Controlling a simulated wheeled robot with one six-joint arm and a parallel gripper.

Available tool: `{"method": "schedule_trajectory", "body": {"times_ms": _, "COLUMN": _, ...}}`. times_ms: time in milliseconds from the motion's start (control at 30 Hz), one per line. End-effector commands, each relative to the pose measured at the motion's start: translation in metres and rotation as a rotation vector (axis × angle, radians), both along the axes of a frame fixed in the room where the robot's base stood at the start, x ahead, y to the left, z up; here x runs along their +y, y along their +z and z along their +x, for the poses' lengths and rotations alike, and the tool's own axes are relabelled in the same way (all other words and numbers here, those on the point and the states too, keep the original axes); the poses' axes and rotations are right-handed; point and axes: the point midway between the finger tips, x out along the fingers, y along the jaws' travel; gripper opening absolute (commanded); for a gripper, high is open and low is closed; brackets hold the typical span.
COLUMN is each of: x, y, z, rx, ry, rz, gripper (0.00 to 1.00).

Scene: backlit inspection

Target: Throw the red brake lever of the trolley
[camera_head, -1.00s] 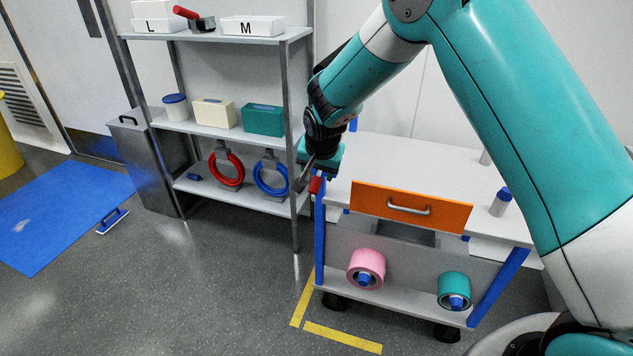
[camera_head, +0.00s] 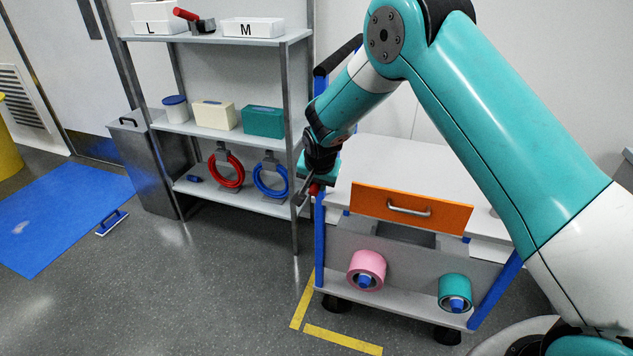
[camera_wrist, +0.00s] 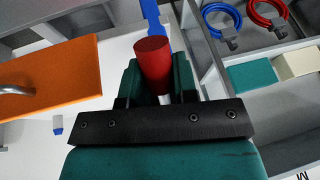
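The red brake lever (camera_wrist: 152,62) has a red cylindrical grip on a pale shaft. In the wrist view, it stands between the two teal fingers of my gripper (camera_wrist: 157,82), with one finger close against each side. My gripper appears shut on it; the inner finger faces are partly hidden behind the grip. In the head view, my gripper (camera_head: 309,187) is at the trolley's left front corner, and a little of the red lever (camera_head: 315,189) shows there. The trolley (camera_head: 350,295) has blue posts, a white top and an orange drawer front (camera_head: 410,208).
A grey shelf (camera_head: 215,38) with boxes and rings stands close to the left of my gripper. A pink roll (camera_head: 366,270) and a teal roll (camera_head: 455,292) are on the trolley's lower shelf. Yellow tape (camera_head: 343,339) marks the floor.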

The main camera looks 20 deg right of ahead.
Motion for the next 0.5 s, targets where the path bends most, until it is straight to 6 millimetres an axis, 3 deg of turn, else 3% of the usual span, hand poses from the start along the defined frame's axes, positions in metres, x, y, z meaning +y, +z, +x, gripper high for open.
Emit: {"method": "schedule_trajectory", "body": {"times_ms": 500, "x": 0.001, "y": 0.014, "z": -0.003, "rx": 0.133, "ry": -0.002, "rz": 0.097, "gripper": 0.0}}
